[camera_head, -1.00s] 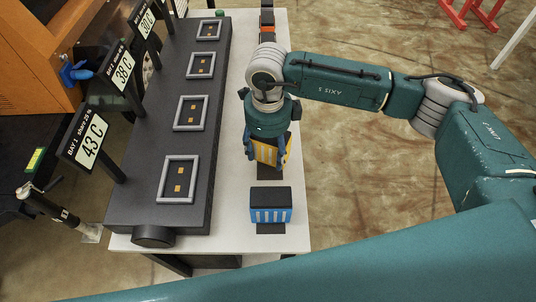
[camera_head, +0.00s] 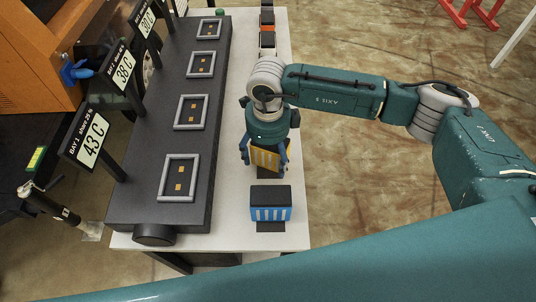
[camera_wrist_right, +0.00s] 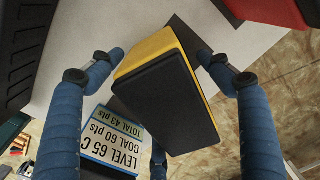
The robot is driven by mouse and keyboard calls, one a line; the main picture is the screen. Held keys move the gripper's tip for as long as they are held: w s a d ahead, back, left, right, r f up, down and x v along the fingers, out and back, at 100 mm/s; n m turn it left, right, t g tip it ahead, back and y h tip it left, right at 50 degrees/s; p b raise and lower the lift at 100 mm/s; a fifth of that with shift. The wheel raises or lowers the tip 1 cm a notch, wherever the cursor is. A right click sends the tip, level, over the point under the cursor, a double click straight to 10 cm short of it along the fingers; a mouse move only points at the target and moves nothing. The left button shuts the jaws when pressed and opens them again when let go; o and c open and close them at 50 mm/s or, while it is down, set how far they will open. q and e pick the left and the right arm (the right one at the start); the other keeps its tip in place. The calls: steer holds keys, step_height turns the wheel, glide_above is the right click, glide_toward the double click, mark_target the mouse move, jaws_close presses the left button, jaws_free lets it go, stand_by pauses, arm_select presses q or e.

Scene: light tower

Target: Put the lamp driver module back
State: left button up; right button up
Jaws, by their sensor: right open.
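A yellow module (camera_head: 266,159) with a black top stands on the white table in a row of modules. It also shows in the right wrist view (camera_wrist_right: 203,88), between my fingers. My right gripper (camera_head: 266,163) is open around it, one blue finger on each side; in the wrist view the right gripper (camera_wrist_right: 161,60) shows gaps beside the module. A blue module (camera_head: 271,208) with a black top stands nearer me. The long black unit (camera_head: 141,205) holds several grey-framed bays, the nearest bay (camera_head: 160,178) empty with gold contacts. My left gripper is out of view.
Orange and other modules (camera_head: 267,40) stand farther back. Display signs (camera_head: 90,140) rise on posts along the unit's left side; the nearest reads 43 C. The white table (camera_head: 228,205) has a clear strip between unit and modules. A red module (camera_wrist_right: 275,12) shows in the wrist view.

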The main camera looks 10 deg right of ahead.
steer(key=shift+r, duration=0.5)
step_height(320, 180, up, 11)
steer(key=b, duration=0.2)
steer(key=shift+b, duration=0.35)
steer(key=shift+s, duration=0.15)
